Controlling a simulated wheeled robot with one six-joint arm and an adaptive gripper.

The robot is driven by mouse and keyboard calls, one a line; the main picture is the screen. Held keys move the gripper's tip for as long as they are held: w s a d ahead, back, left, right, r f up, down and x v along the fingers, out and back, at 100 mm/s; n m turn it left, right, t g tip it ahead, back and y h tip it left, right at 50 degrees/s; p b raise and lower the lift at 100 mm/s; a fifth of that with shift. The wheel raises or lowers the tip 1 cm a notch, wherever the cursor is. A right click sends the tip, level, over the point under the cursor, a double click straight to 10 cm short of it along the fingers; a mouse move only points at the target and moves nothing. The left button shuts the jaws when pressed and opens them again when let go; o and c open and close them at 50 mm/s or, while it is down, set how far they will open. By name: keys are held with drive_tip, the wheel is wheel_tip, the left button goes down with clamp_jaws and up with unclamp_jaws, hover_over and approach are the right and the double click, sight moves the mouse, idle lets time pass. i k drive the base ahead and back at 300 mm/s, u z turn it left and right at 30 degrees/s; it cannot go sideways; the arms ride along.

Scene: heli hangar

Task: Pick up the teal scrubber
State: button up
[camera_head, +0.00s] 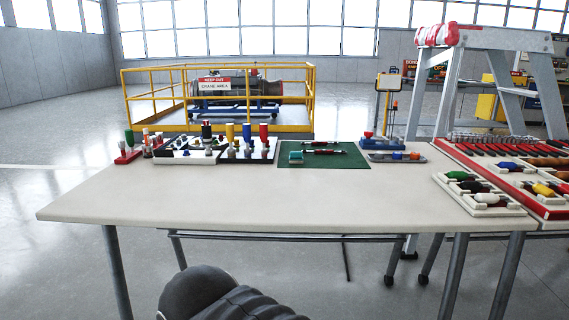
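A small teal block (296,157), which looks like the teal scrubber, lies on the left part of a dark green mat (345,161). The mat is at the back of a pale table (240,193), right of the middle. Two red-and-dark tools (322,151) lie on the mat to the right of the block. The block is small in this view and its details cannot be made out. A dark, ribbed part of my arm shows at the bottom, in front of the table. My gripper is not in view.
Holders with coloured pegs (240,148) stand left of the mat. A grey tray (397,156) stands to its right. Red-and-white tool trays (510,180) fill the right side. The table's front and left are clear. A yellow railing (313,97) stands behind.

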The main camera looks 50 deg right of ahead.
sight(295, 158)
drive_tip(key=u, duration=0.1)
drive_tip(key=k, duration=0.15)
drive_tip(key=z, duration=1.15)
